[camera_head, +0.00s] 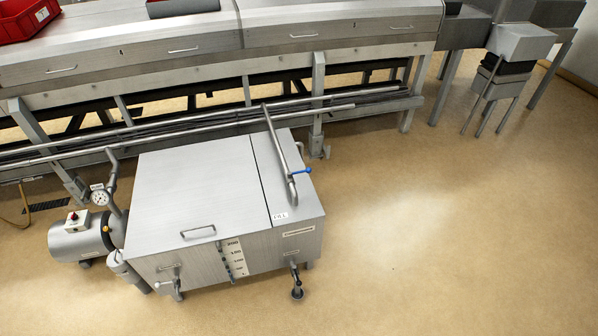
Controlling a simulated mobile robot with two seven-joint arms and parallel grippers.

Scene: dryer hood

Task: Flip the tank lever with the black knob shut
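The steel tank (195,195) stands on the floor in front of the long machine, with a flat lid. At the lower right of its front, a small metal valve (295,272) hangs down, with a dark round end (297,294) low near the floor. It is too small to tell for sure whether that dark part is the black knob, or how the lever is set. A blue-handled lever (302,171) sits on the fill pipe (280,150) above the tank's right side. Neither of my grippers is in view.
A pump motor (78,241) with a pressure gauge (100,198) stands left of the tank. Another metal fitting (172,286) sticks out at its lower left front. A red crate (28,18) is on the machine. The floor to the right is clear.

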